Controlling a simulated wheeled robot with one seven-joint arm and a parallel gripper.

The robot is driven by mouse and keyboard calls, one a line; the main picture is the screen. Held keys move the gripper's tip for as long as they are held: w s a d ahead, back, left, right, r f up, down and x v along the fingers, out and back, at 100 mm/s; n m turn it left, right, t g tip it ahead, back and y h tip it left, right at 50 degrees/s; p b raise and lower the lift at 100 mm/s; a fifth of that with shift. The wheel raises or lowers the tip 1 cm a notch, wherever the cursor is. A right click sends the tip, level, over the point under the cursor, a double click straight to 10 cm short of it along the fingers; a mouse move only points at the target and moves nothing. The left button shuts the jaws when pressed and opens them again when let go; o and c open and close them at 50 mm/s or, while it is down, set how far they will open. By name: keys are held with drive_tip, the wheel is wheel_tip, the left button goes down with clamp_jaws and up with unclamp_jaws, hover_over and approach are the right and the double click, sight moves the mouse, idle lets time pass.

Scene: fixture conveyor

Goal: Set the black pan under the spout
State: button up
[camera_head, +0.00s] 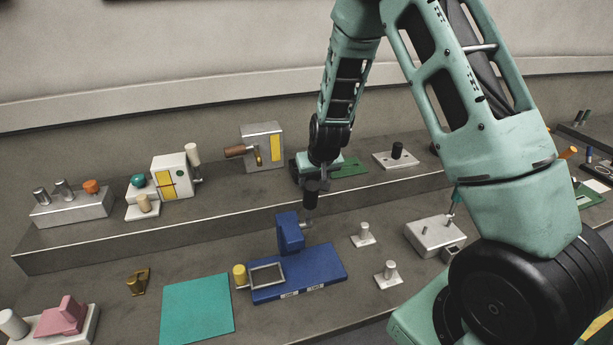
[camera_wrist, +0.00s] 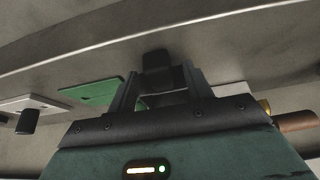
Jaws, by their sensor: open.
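My gripper (camera_wrist: 161,80) is open in the wrist view. A dark block (camera_wrist: 158,66) shows between and beyond its fingers, near the shelf's front edge. I cannot tell if this block is part of the black pan; no pan shows clearly. In the head view a dark upright shape (camera_head: 311,188) shows below my wrist, in front of the shelf edge, and it is unclear what it is. A brass piece (camera_head: 258,155), perhaps the spout, sits on the front of a grey box (camera_head: 265,135) with a yellow panel, left of my wrist.
The raised shelf (camera_head: 225,190) also bears a white machine (camera_head: 175,175), a green plate (camera_head: 350,168) and a black knob (camera_head: 398,150) on a white base. Below stand a blue fixture (camera_head: 315,268), a teal mat (camera_head: 197,308) and small white posts (camera_head: 363,232).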

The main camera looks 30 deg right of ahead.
clamp_jaws()
drive_tip(key=shift+r+p, duration=1.55)
drive_tip(key=shift+r, duration=0.5)
drive_tip(key=shift+r, duration=0.1)
